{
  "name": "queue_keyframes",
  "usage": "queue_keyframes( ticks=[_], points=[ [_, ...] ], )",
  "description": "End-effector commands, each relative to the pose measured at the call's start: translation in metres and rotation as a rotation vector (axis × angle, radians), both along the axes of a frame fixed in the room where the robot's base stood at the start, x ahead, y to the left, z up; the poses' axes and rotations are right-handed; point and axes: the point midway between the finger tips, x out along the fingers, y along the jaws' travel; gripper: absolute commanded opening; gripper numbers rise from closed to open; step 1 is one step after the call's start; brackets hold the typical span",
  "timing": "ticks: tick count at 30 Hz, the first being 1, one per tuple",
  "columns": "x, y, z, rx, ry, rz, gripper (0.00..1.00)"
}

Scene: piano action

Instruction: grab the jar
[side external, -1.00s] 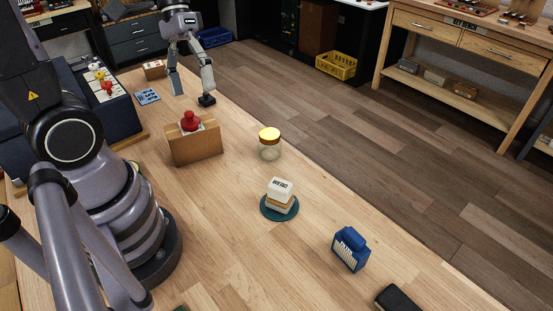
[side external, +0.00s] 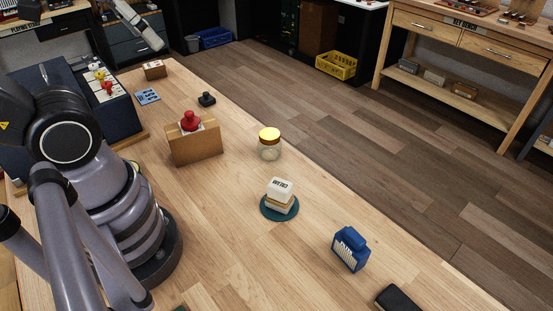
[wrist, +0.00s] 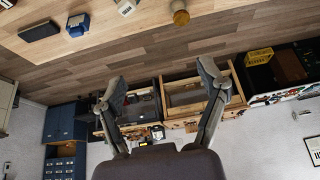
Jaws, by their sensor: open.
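The jar (side external: 270,147) is clear with a gold-yellow lid and stands upright on the wooden table, right of the cardboard box. It also shows at the top edge of the wrist view (wrist: 180,14), partly cut off. My gripper (wrist: 161,72) is open and empty, its two fingers spread wide and pointing toward the far benches and floor. In the side view only part of it shows at the top left, raised well away from the jar.
A cardboard box (side external: 194,148) with a red knob-shaped object (side external: 190,121) stands left of the jar. White blocks (side external: 280,191) rest on a teal disc nearer the camera. A blue object (side external: 350,248) and a black case (side external: 398,299) lie nearer right. A black piece (side external: 207,99) sits behind.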

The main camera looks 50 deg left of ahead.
Motion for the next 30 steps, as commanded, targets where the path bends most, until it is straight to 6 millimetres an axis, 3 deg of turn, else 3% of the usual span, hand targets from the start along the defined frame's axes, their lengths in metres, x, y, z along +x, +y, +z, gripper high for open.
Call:
queue_keyframes(
  ticks=[10,15,25,30],
  points=[
    [0.000,0.000,0.000,0.000,0.001,0.000,0.73],
    [0.000,0.000,0.000,0.000,0.001,0.000,0.92],
    [0.000,0.000,0.001,0.000,0.000,0.001,0.92],
    [0.001,0.000,0.023,0.000,-0.004,0.000,0.92]
  ],
)
